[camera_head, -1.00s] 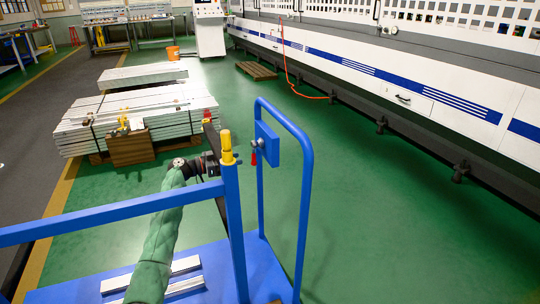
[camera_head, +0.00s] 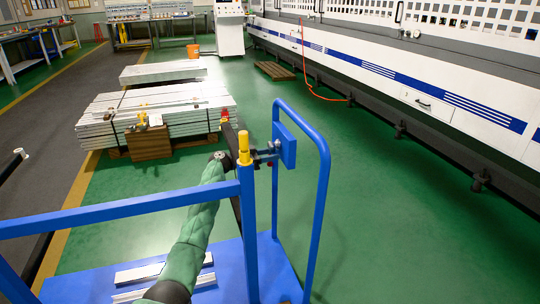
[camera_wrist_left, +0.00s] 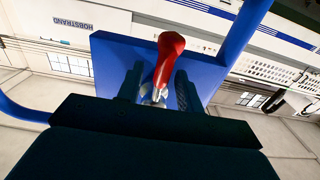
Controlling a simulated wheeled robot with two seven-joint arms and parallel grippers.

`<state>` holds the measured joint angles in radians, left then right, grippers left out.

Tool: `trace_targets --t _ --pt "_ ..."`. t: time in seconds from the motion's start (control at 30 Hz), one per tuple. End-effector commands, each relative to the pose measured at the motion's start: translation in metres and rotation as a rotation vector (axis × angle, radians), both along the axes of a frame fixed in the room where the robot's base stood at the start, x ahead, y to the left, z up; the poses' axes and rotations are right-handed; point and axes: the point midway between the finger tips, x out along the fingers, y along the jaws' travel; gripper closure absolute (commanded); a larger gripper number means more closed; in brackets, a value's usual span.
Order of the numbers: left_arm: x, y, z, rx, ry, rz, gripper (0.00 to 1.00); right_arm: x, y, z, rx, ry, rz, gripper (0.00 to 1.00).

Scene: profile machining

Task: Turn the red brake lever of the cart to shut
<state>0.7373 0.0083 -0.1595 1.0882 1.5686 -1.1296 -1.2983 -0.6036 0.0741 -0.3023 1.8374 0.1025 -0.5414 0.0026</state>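The blue cart (camera_head: 318,220) stands in front of me in the head view, with a blue box (camera_head: 287,145) on its upright frame. The red brake lever (camera_wrist_left: 168,60) shows large in the left wrist view, in front of the blue box (camera_wrist_left: 110,55). In the head view only a small red bit of the lever (camera_head: 270,164) shows below my fingers. My left gripper (camera_head: 268,154) reaches past the yellow-topped post to the box. Its fingers (camera_wrist_left: 157,90) stand on either side of the lever, with a gap visible on the left. My right gripper is not in view.
The yellow-topped blue post (camera_head: 246,215) stands close beside my left wrist. A blue rail (camera_head: 110,218) crosses in front of my left arm. Metal profiles (camera_head: 180,275) lie on the cart deck. Stacked profiles (camera_head: 180,108) are behind, and green floor is clear to the right.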

Motion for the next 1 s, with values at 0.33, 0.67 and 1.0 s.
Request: trace_targets --t 0.33,0.67,1.0 --pt "0.000 0.000 0.000 0.000 0.000 0.000 1.00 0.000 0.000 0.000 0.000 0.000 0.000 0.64" --pt "0.000 0.000 0.000 0.001 -0.003 0.000 1.00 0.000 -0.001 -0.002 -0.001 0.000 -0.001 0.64" --pt "0.001 0.001 -0.002 0.007 -0.022 0.000 1.00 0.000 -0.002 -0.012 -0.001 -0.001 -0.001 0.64"
